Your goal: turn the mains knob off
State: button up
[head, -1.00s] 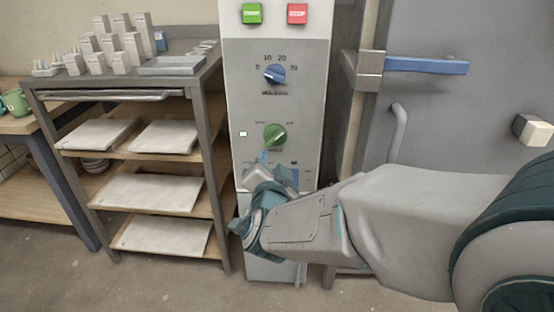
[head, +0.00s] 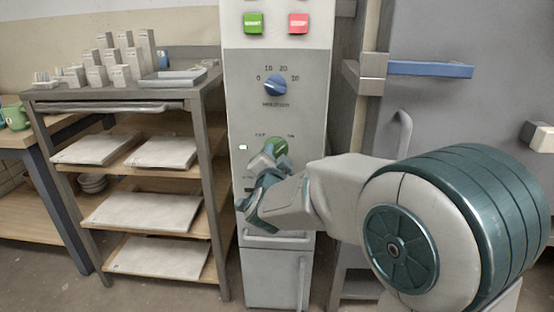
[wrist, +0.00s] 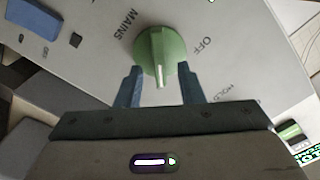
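The green mains knob (head: 275,146) is on the light grey panel (head: 290,110), below the blue hold knob (head: 275,85). In the wrist view the green knob (wrist: 160,50) shows its raised grip bar, with MAINS printed to its left and OFF to its right. My gripper (head: 266,158) is in front of the panel and covers the knob's lower left part in the head view. In the wrist view my gripper (wrist: 160,74) is open, with one blue finger at each side of the knob's near edge. I cannot tell whether the fingers touch it.
A green button (head: 253,23) and a red button (head: 298,23) sit higher on the panel. A small lit lamp (head: 243,147) is left of the knob. A shelf rack (head: 212,150) with boards stands left. A grey door with a blue handle (head: 430,69) is right.

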jog(key=shift+w, duration=0.75)
grip_shut()
